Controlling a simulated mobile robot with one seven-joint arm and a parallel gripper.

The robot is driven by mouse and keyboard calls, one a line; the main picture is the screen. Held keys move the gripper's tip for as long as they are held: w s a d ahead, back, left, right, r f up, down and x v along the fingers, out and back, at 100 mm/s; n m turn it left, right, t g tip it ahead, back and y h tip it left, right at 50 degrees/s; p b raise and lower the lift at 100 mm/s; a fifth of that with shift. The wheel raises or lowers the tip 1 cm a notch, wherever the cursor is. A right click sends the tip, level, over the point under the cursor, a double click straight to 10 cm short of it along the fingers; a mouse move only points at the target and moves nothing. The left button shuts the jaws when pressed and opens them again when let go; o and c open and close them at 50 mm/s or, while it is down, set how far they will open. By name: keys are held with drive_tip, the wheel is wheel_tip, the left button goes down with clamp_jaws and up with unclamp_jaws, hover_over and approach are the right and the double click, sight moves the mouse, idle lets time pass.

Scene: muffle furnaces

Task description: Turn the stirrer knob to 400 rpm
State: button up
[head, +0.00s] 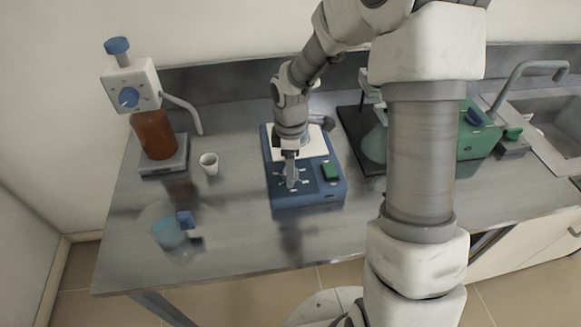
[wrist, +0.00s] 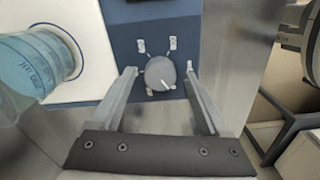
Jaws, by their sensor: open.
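The stirrer (head: 308,198) is a blue box with a white top plate and stands on the bench in the head view. The wrist view shows its blue front panel (wrist: 125,35) and the round grey stirrer knob (wrist: 158,76), whose white pointer line points to the lower right. White marks surround the knob; I cannot read any numbers. My gripper (head: 291,182) is over the front left of the panel and hides the knob in the head view. In the wrist view my gripper (wrist: 160,76) is open, one finger on each side of the knob. I see gaps beside the knob.
A vessel of blue liquid (wrist: 35,62) stands on the white plate. A green switch (head: 330,170) is right of my gripper. A white cup (head: 209,162), a beaker (head: 167,232) and a dispenser bottle (head: 154,138) stand left. Bench in front is clear.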

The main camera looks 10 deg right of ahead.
drive_tip(key=shift+f, duration=0.1)
clamp_jaws()
idle(0.4)
drive_tip(key=shift+m, duration=0.3)
drive_tip(key=m+b, duration=0.1)
drive_tip(key=m, duration=0.4)
drive_tip(key=m+b, duration=0.1)
drive_tip(key=m, duration=0.5)
drive_tip(key=shift+m, duration=0.3)
drive_tip(key=m, duration=0.6)
drive_tip(key=shift+b, duration=0.3)
drive_tip(key=m, duration=0.5)
drive_tip(key=shift+m+p, duration=0.3)
drive_tip(key=shift+p, duration=0.1)
